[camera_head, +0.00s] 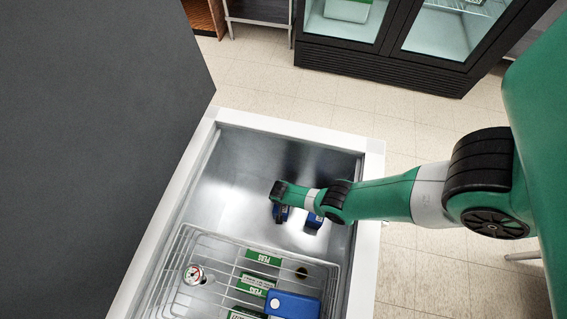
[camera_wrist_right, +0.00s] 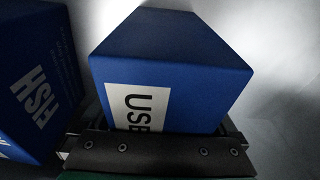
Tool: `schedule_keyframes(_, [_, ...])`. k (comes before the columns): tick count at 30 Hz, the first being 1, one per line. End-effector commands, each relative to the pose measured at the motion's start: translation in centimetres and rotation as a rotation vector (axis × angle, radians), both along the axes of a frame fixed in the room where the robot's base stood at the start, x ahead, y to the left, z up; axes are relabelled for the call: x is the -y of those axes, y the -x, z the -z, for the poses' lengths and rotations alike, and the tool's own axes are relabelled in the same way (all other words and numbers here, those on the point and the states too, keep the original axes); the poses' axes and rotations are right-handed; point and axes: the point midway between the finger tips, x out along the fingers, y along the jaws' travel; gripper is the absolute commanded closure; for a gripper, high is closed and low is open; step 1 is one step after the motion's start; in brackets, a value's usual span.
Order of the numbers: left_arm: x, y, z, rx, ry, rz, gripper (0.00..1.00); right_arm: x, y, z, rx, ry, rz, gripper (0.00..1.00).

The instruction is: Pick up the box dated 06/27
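Two blue boxes are on the floor of an open chest freezer (camera_head: 250,160). In the head view one blue box (camera_head: 281,214) shows just below my right gripper (camera_head: 278,202) and another blue box (camera_head: 313,222) is partly hidden by my arm. In the right wrist view a blue box with a white label reading "USE" (camera_wrist_right: 170,65) is right at my gripper (camera_wrist_right: 160,140), between its two sides. I cannot tell whether the fingers press on it. A second blue box (camera_wrist_right: 35,80), with white "FISH"-like lettering, leans close on the left. No date is readable. My left gripper is not in view.
A white wire basket (camera_head: 185,245) hangs in the near part of the freezer, holding green-and-white boxes (camera_head: 264,257), a blue box (camera_head: 292,304) and a round dial gauge (camera_head: 194,275). The freezer walls enclose my right arm; a large dark panel (camera_head: 90,120) stands at left.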

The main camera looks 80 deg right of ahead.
Motion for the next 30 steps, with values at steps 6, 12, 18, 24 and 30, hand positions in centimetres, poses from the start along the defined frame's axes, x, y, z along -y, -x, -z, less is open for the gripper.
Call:
schedule_keyframes(6, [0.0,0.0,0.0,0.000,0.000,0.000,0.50,0.0,0.0,0.0,0.000,0.000,0.000,0.47])
schedule_keyframes(12, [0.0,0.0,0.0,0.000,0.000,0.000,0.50,0.0,0.0,0.0,-0.001,0.000,0.000,0.83])
schedule_keyframes(18, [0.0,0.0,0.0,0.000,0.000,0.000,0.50,0.0,0.0,0.0,-0.001,0.000,0.000,1.00])
schedule_keyframes(24, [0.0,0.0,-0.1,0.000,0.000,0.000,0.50,0.0,0.0,-0.1,0.001,0.000,0.000,1.00])
schedule_keyframes(30, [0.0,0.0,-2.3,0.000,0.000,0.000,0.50,0.0,0.0,-2.5,0.001,0.000,0.000,1.00])
